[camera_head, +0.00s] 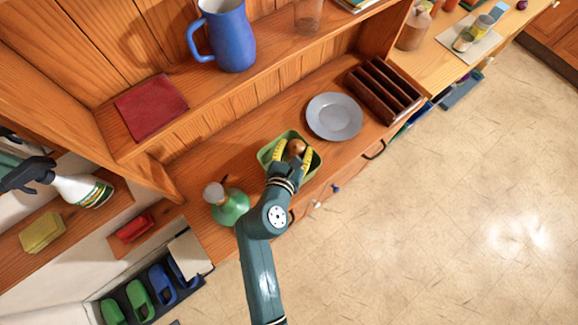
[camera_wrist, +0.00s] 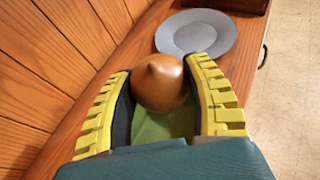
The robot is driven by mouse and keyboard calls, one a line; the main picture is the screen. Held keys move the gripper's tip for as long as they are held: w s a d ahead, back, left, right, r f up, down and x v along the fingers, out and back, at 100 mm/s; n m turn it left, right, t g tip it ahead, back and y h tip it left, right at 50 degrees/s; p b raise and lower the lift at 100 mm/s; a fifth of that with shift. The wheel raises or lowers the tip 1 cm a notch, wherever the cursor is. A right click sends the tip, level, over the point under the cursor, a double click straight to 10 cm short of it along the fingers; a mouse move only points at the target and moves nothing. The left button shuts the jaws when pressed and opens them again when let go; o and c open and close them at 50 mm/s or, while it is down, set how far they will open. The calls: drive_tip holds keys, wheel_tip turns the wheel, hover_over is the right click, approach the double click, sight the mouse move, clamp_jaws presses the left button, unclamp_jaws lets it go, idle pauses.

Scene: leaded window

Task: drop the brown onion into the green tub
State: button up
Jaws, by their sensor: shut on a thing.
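The brown onion (camera_head: 296,147) is between the yellow fingers of my gripper (camera_head: 293,152). In the wrist view the onion (camera_wrist: 160,83) sits between the two dark finger pads of my gripper (camera_wrist: 165,98), which is shut on it. The green tub (camera_head: 266,154) is on the wooden counter, directly under the gripper and onion in the head view. In the wrist view some of the tub's green (camera_wrist: 165,124) shows below the onion. The gap between onion and tub floor cannot be judged.
A grey plate (camera_head: 334,117) lies just beyond the tub, with a dark slotted rack (camera_head: 382,90) to its right. A green bottle (camera_head: 227,204) stands left of the tub.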

drive_tip(key=shift+f, duration=0.1)
drive_tip(key=o, duration=1.2)
drive_tip(key=shift+s+a, duration=0.1)
drive_tip(key=v, duration=1.1)
drive_tip(key=shift+s+a, duration=0.1)
drive_tip(key=shift+s, duration=0.3)
